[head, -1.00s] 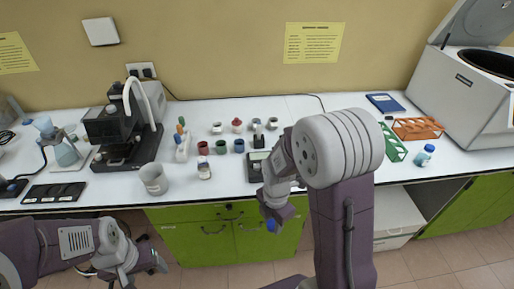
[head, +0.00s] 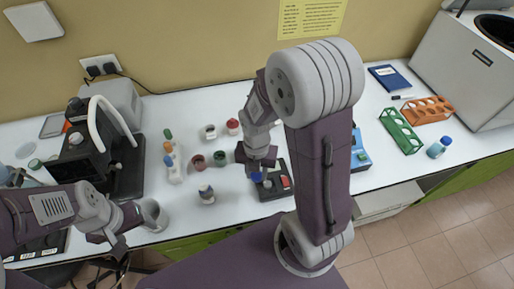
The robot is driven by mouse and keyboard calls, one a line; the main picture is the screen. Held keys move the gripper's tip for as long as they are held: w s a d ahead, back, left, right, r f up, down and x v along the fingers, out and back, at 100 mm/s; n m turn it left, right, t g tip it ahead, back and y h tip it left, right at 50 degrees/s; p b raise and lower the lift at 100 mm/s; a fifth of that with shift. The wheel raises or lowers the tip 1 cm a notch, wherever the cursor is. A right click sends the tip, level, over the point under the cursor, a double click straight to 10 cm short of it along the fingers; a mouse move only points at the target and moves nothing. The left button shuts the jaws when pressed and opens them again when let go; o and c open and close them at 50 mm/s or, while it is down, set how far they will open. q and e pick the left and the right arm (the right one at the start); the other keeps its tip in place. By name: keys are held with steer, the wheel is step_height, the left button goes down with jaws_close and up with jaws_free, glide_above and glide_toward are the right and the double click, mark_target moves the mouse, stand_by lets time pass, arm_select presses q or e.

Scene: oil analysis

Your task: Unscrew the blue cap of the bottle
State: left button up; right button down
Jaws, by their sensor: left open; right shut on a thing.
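My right gripper (head: 257,168) is above the front of the table and shut on a small blue object (head: 256,177). The object is mostly hidden by the fingers, so I cannot tell whether it is a cap alone. A blue bottle (head: 436,149) with a blue cap (head: 446,140) stands upright at the right. My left gripper (head: 120,248) is open at the front left, near the table's edge, and apart from both bottles.
A dark device (head: 272,188) lies below my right gripper. Green (head: 402,131) and orange (head: 428,110) racks, a centrifuge (head: 465,65) and a microscope (head: 88,150) stand around. A beaker (head: 152,213) is near my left gripper.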

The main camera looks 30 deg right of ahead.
steer(key=shift+a+f, duration=0.45)
steer(key=shift+a, duration=0.3)
steer(key=w+a+f, duration=0.2)
steer(key=p, duration=0.2)
glide_above(230, 181)
steer(key=f, duration=0.3)
steer(key=shift+d+f, duration=0.2)
steer(key=shift+w+a+f, duration=0.15)
steer(key=shift+w+f, duration=0.05)
steer(key=shift+w, duration=0.05)
steer(key=shift+s, duration=0.15)
steer(key=shift+s+f, duration=0.15)
steer(key=shift+s, duration=0.05)
step_height(230, 181, down, 4)
steer(key=shift+w+r, duration=0.15)
steer(key=shift+w, duration=0.1)
steer(key=shift+s, duration=0.2)
steer(key=c, duration=1.2)
jaws_free()
steer(key=shift+o, duration=1)
arm_select(q)
steer(key=shift+s+r, duration=0.35)
steer(key=shift+r, duration=0.2)
steer(key=shift+s+r, duration=0.35)
steer(key=shift+r, duration=0.2)
